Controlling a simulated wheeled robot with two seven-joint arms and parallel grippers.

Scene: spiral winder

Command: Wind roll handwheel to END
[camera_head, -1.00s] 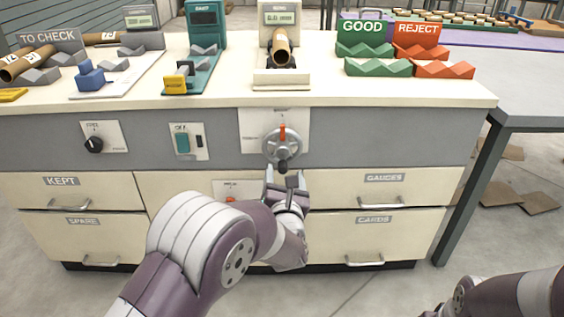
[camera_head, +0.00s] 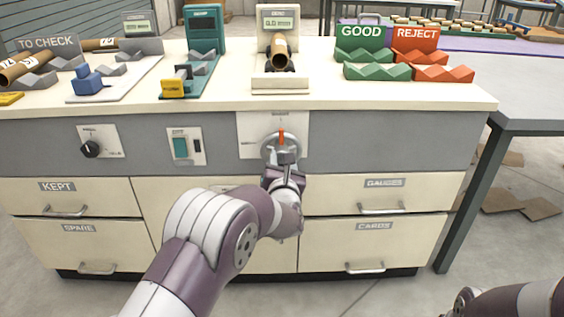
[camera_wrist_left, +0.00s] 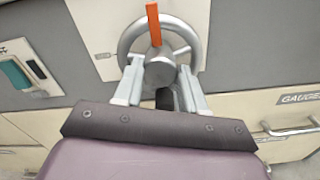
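The roll handwheel (camera_head: 268,146) is a grey metal wheel on a pale plate on the cabinet front. An orange marker (camera_head: 282,136) stands upright at its top; it also shows in the left wrist view (camera_wrist_left: 153,24). In that view the grey hub (camera_wrist_left: 160,71) and a dark knob below it lie between the fingers of my left gripper (camera_wrist_left: 160,78). The fingers stand apart with gaps beside the dark knob, so the gripper looks open around it. In the head view my left gripper (camera_head: 283,166) covers the wheel's lower part. My right gripper is out of view.
A dark rotary knob (camera_head: 91,149) and a teal switch (camera_head: 181,148) are left of the wheel. Drawers with handles (camera_head: 383,208) lie below. A brown roll (camera_head: 280,52) sits in a display stand on the counter above. Green (camera_head: 376,72) and red racks (camera_head: 443,74) stand right.

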